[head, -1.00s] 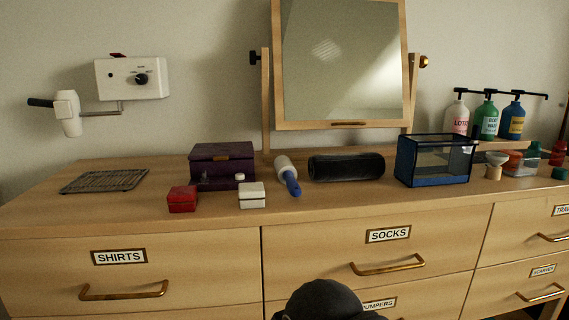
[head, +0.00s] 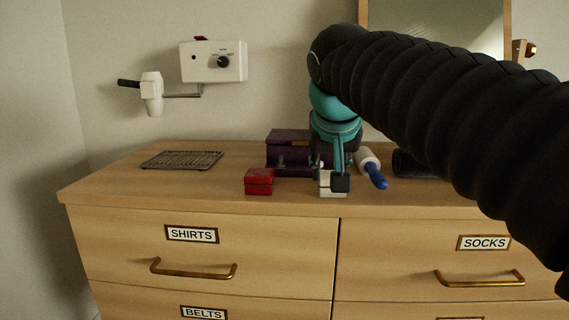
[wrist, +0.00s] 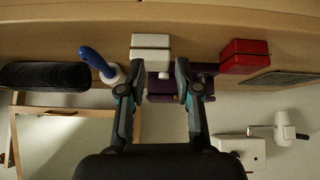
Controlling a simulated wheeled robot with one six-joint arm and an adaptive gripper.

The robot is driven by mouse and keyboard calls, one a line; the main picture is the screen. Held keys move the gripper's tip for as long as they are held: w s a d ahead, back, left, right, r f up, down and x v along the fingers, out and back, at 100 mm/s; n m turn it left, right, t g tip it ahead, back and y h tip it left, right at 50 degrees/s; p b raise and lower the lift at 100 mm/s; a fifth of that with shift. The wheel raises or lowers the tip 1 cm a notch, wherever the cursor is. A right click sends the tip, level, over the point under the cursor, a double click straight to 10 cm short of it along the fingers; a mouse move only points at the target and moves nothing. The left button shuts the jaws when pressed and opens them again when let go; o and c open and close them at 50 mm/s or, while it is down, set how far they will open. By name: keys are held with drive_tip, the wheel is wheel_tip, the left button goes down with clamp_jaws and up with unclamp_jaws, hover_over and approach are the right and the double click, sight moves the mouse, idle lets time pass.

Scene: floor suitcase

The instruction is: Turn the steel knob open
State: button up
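A small pale round knob (wrist: 164,75) shows in the wrist view beside the white box and in front of the purple box (wrist: 166,98). I cannot tell for sure that it is steel; my gripper hides it in the head view. The purple box (head: 288,140) stands on the dresser top. My gripper (head: 335,178) hangs over the white box (head: 331,192), in front of the purple box. In the wrist view my gripper (wrist: 160,72) is open, its fingers on either side of the knob's line, with nothing held. Contact cannot be told.
A red box (head: 259,181) sits left of the white box. A lint roller (head: 370,168) and a dark cylinder (head: 407,164) lie to the right. A wire rack (head: 183,160) lies at left. A wall dryer unit (head: 213,61) has a black dial. A mirror (head: 440,25) stands behind.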

drive_tip(key=t+b, duration=0.1)
drive_tip(key=b, duration=0.1)
approach(281, 157)
drive_tip(key=shift+m, duration=0.4)
drive_tip(key=b+x, duration=0.1)
drive_tip(key=x, duration=0.8)
drive_tip(key=shift+b, duration=0.35)
clamp_jaws()
drive_tip(key=shift+d, duration=0.1)
drive_tip(key=shift+r, duration=0.1)
